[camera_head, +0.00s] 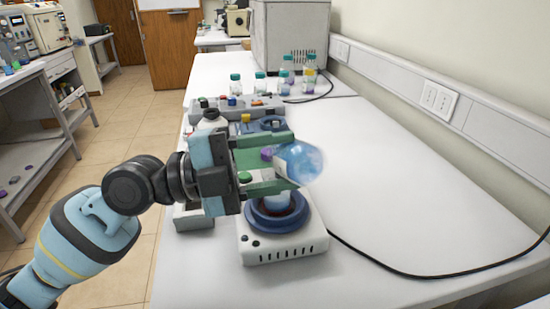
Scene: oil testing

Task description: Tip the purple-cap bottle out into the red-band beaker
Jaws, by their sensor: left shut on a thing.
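My left gripper (288,162) reaches in from the left and is shut on a clear bottle with blue contents (303,161). The bottle lies tilted far over, its rounded end to the right, with a pale label on its side. A purple cap (267,153) shows at its left end, between the fingers. Below the gripper, a small glass vessel (278,201) sits inside the blue ring of a white stirrer; it seems to be the beaker. The lower finger hides its upper part, and I cannot make out a red band clearly. My right gripper is not in view.
The white stirrer (283,248) stands near the front of the bench. Several green-capped bottles (285,78) stand farther back, before a large grey box (290,35). A second blue-ringed device is partly hidden behind my gripper. A black cable (400,272) crosses the clear right side.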

